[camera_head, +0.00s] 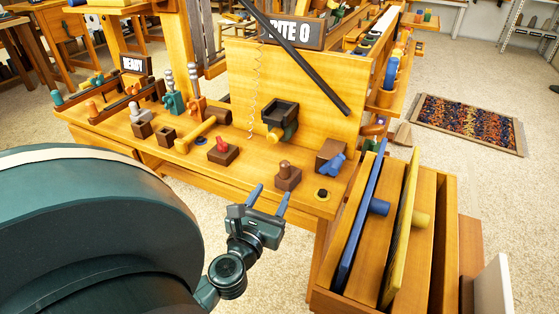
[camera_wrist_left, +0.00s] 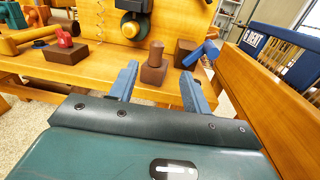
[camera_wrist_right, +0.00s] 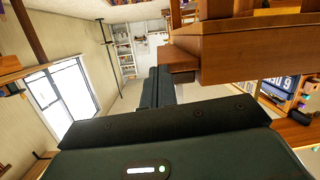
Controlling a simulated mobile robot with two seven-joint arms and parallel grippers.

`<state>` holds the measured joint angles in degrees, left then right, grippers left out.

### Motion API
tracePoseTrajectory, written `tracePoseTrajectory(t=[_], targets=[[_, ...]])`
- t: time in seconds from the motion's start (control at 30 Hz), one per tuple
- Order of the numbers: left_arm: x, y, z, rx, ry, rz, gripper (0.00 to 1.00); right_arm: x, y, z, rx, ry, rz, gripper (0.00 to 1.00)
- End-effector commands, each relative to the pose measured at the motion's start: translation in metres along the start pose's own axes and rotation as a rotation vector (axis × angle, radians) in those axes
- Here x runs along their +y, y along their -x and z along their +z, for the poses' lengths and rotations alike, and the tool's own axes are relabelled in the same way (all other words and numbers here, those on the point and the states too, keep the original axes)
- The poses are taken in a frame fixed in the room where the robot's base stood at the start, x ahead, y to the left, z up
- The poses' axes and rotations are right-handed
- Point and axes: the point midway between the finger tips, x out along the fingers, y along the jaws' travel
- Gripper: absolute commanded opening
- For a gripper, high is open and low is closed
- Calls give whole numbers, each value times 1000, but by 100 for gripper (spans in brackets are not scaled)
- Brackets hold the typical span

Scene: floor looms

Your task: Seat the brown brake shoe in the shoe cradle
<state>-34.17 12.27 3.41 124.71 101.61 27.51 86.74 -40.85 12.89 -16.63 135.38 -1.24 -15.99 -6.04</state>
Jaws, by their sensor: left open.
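A brown block with a round knob on top, which looks like the brake shoe (camera_head: 288,178), stands upright near the front edge of the bench. It also shows in the left wrist view (camera_wrist_left: 154,64), beyond and between my fingertips. My left gripper (camera_head: 269,196) is open and empty, just short of the block and apart from it. A dark bracket (camera_head: 281,113) over a yellow round part is on the upright board; it may be the shoe cradle, but I cannot be sure. My right gripper (camera_wrist_right: 160,88) shows only in its wrist view, fingers together with nothing seen between them.
Right of the knobbed block are a brown box with a blue lever (camera_head: 331,160) and a yellow-black disc (camera_head: 321,195). A red-knobbed block (camera_head: 222,150) stands left. A wooden rack with blue and yellow panels (camera_head: 362,220) is at right. Bench wood lies close to my right gripper.

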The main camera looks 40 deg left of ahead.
Motion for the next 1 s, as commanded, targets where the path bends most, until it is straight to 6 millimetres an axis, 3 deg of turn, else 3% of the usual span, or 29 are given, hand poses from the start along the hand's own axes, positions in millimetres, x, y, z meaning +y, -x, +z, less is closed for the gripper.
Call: tracePoseTrajectory(t=[0.27,1.0], targets=[[5,-11,-5,9,64,19,48,-1,0,0,-6,2,-3,0],[6,-115,-8,10,59,18,48,0,2,4,-58,-15,-8,0]])
